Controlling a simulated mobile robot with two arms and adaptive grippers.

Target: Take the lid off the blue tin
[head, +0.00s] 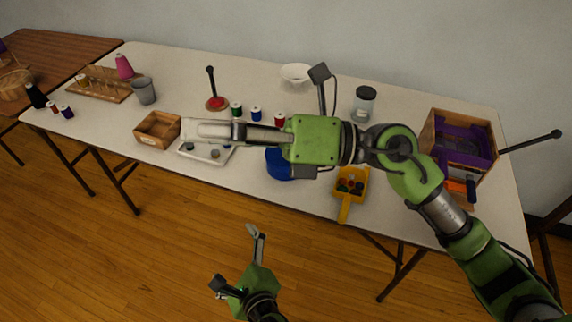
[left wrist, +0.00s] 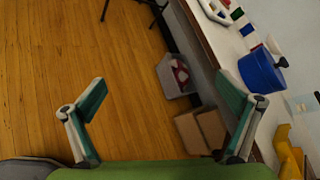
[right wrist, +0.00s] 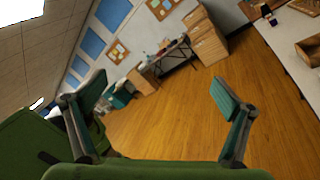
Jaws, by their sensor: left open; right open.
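The blue tin (head: 279,165) stands near the front edge of the table in the head view, largely hidden behind my right arm. In the left wrist view the blue tin (left wrist: 262,73) shows at the right, with a dark knob-like part at its upper right. My left gripper (head: 232,258) is open and empty, low in front of the table and apart from the tin. My right gripper (head: 190,131) reaches left across the table above a tray and a wooden box. In the right wrist view its fingers (right wrist: 158,78) are spread and empty.
A wooden box (head: 146,139), white tray (head: 187,155), thread spools (head: 256,113), glass jar (head: 364,103) and white bowl (head: 296,72) are also on the table. Boxes (left wrist: 200,130) sit below it.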

